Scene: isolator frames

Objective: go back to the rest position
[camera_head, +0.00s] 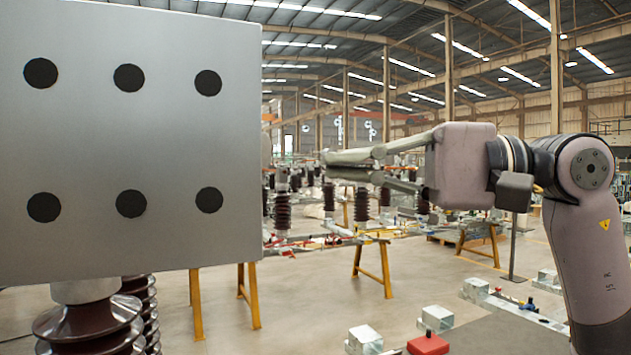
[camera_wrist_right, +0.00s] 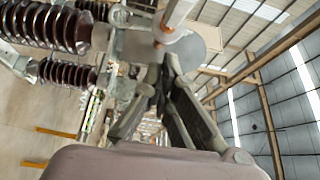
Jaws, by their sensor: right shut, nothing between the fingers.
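My right gripper (camera_head: 328,165) is raised in the middle of the head view, its fingers pointing left. The fingertips are together and hold nothing. It also shows in the right wrist view (camera_wrist_right: 160,75), where its fingers meet in front of a grey metal part (camera_wrist_right: 190,52). In the head view the fingertips lie just right of a large grey plate (camera_head: 130,145) with several dark round holes. I cannot tell how far the fingertips are from the plate. My left gripper is not in view.
Brown ribbed insulators (camera_head: 90,328) stand under the plate; others (camera_wrist_right: 50,26) show in the right wrist view. Yellow trestles (camera_head: 372,262) stand behind. Metal blocks (camera_head: 364,340) and a red block (camera_head: 428,345) lie low in the head view. Open floor (camera_head: 320,295) lies between.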

